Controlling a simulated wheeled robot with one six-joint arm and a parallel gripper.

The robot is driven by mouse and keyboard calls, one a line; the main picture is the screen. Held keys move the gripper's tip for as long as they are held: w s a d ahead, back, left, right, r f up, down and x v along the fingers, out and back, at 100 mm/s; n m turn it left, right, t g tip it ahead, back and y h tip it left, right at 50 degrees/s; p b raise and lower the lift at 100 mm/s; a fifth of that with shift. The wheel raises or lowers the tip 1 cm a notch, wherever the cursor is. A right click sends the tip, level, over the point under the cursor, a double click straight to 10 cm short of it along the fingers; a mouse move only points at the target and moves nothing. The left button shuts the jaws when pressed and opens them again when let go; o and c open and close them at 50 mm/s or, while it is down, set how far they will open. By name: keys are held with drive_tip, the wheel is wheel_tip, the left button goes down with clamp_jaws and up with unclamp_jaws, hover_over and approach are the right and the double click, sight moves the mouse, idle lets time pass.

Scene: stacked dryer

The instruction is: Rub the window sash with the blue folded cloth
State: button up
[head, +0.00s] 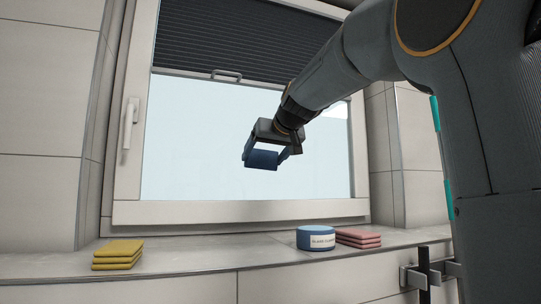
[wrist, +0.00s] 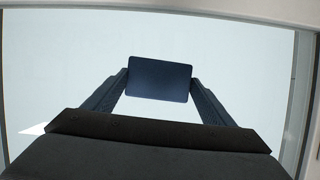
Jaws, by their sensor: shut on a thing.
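The window sash (head: 240,211) has a white frame around a pale pane (head: 200,140), with a handle (head: 130,122) on its left side. My gripper (head: 264,160) is in front of the pane, right of its middle. It is shut on the blue folded cloth (head: 262,160). In the wrist view the blue cloth (wrist: 159,78) sits between the two fingertips, with the pale pane (wrist: 60,60) behind it. I cannot tell whether the cloth touches the pane.
A yellow folded cloth stack (head: 118,254) lies on the left of the sill (head: 210,256). A blue labelled tub (head: 315,238) and a pink folded cloth stack (head: 358,238) stand on the right. A dark pleated blind (head: 240,45) covers the window's top. The middle of the sill is clear.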

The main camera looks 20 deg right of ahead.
drive_tip(key=shift+w+a+p, duration=0.1)
drive_tip(key=shift+a+p, duration=1.55)
drive_tip(key=shift+a, duration=2.1)
drive_tip(key=shift+s+b, duration=0.8)
drive_tip(key=shift+s, duration=2.15)
drive_tip(key=shift+s, duration=0.15)
drive_tip(key=shift+s+b, duration=0.3)
drive_tip(key=shift+s, duration=1.1)
